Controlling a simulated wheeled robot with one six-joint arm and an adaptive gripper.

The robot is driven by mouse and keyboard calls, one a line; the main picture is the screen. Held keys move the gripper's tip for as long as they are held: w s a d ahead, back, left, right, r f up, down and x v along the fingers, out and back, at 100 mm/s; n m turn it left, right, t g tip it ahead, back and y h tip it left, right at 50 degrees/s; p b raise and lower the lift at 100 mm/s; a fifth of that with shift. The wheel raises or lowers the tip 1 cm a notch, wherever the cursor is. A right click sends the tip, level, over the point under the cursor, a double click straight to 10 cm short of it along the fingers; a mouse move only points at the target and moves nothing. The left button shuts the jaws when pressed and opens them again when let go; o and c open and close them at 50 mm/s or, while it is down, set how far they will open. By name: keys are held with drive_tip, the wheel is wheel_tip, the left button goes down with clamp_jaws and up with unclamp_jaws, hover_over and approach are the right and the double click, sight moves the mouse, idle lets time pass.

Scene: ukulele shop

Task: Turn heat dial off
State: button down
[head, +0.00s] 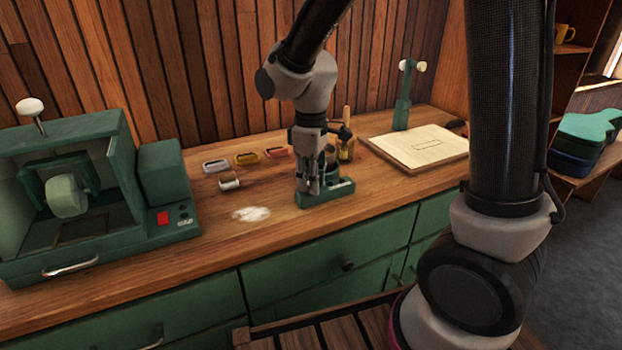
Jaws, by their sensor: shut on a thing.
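A small green heater base (328,198) stands on the wooden counter near the middle of the head view, with a metal pot (331,158) on it. My gripper (313,188) points down at the left front part of the base. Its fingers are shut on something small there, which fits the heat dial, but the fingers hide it. I cannot read the dial's setting. A small pale mark or label shows on the base just right of the fingers.
A green cabinet-like machine (122,150) with a red switch stands on the left. A jar with a brush (346,149) stands close behind. A pale board (420,144) lies right.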

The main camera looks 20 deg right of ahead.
drive_tip(key=shift+n, duration=0.4)
drive_tip(key=c, duration=1.2)
unclamp_jaws()
drive_tip(key=shift+c, duration=0.2)
wheel_tip(320, 180, up, 12)
